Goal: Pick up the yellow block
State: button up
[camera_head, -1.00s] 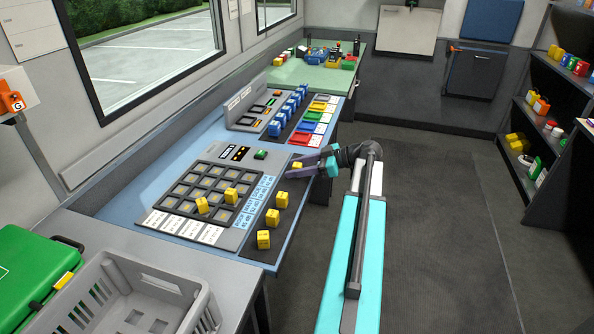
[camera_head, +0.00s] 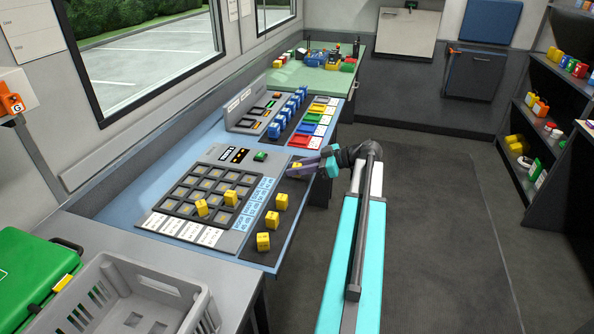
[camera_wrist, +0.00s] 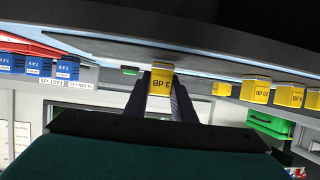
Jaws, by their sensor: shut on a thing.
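My gripper (camera_head: 306,168) is at the right edge of the blue desk, at the far end of the dark strip beside the panel. It is shut on a yellow block (camera_wrist: 160,82), which reads "3 dB" in the wrist view and sits between the two dark fingers. In the head view this block (camera_head: 297,167) is partly hidden by the fingers. Whether it touches the strip I cannot tell. Other yellow blocks stand on the strip (camera_head: 281,201), (camera_head: 272,219), (camera_head: 264,241). Two more lie on the keypad grid (camera_head: 201,207), (camera_head: 231,197).
Behind my gripper is a raised console with blue blocks (camera_head: 275,129) and coloured slots. A grey crate (camera_head: 130,285) and a green case (camera_head: 35,270) stand at the near left. Shelves (camera_head: 545,125) line the right wall. The floor (camera_head: 440,220) is open.

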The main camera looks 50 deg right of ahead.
aim_at(298, 165)
jog(key=shift+r, duration=0.7)
jog(key=shift+s+d+r, duration=0.1)
jog(key=shift+r, duration=0.75)
jog(key=s+d+b, duration=0.1)
jog(key=s+d, duration=0.2)
jog(key=s, duration=0.4)
jog(key=s+d+r+b, duration=0.1)
jog(key=s+d, duration=0.2)
jog(key=s, duration=0.4)
jog(key=shift+d+r, duration=0.15)
jog(key=shift+d, duration=0.15)
jog(key=shift+s, duration=0.15)
jog(key=shift+s, duration=0.1)
